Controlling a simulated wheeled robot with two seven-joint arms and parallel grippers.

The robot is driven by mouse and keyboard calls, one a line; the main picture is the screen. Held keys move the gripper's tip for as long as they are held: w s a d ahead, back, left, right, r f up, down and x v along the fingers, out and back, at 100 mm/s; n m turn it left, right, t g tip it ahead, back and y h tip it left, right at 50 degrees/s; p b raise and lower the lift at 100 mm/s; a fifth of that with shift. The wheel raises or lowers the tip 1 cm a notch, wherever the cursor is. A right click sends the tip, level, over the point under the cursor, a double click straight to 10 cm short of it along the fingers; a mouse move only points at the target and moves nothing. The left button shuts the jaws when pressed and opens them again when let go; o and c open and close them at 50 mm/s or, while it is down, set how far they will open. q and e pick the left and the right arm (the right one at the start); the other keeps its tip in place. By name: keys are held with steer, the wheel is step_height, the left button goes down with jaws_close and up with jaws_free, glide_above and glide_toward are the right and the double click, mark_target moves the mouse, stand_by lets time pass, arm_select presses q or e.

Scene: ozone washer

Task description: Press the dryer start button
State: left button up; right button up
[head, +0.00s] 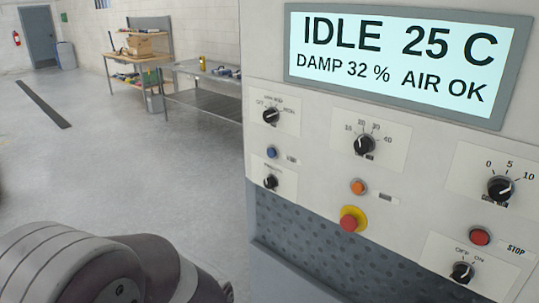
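The machine panel (330,190) fills the right side of the head view. Its display (405,62) reads IDLE 25 C, DAMP 32 %, AIR OK. A blue button (272,153) sits at the panel's left and an orange button (358,187) near its middle, each beside a small label too blurred to read. I cannot tell which one is the dryer start button. A red button (480,237) at the right is labelled STOP. Part of my arm (110,265) shows at the bottom left, apart from the panel. Neither gripper is in view.
A red mushroom button on a yellow base (352,220) juts out below the orange button. Several black knobs, such as one with a 10 to 40 scale (364,145), surround the buttons. A workbench (140,65) and metal table (205,95) stand far back.

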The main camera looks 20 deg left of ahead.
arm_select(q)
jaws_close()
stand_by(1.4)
